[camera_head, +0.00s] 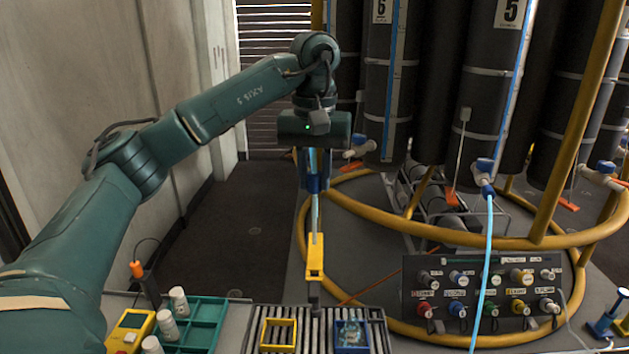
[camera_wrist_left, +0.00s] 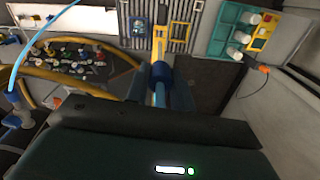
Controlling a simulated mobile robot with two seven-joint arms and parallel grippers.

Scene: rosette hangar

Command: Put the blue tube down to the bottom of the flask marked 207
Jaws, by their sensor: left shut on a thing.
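My left gripper (camera_head: 313,180) is shut on a slim tube (camera_head: 315,212), pale blue with a dark blue collar, held roughly upright. In the left wrist view the collar (camera_wrist_left: 162,72) shows between the fingers (camera_wrist_left: 167,95). A yellow piece (camera_head: 315,258) with grey below shows at the tube's lower end; I cannot tell whether it belongs to the tube. No marking 207 is readable. A clear bluish object (camera_head: 351,331) sits in a blue frame at the front; I cannot tell whether it is the flask. My right gripper is not in view.
An empty-looking yellow frame (camera_head: 278,334) stands on the slatted surface (camera_head: 311,343). A green tray (camera_head: 207,326) with white bottles (camera_head: 179,301) is left of it. A connector panel (camera_head: 482,297), a light blue hose (camera_head: 484,262) and yellow rails (camera_head: 440,240) occupy the right.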

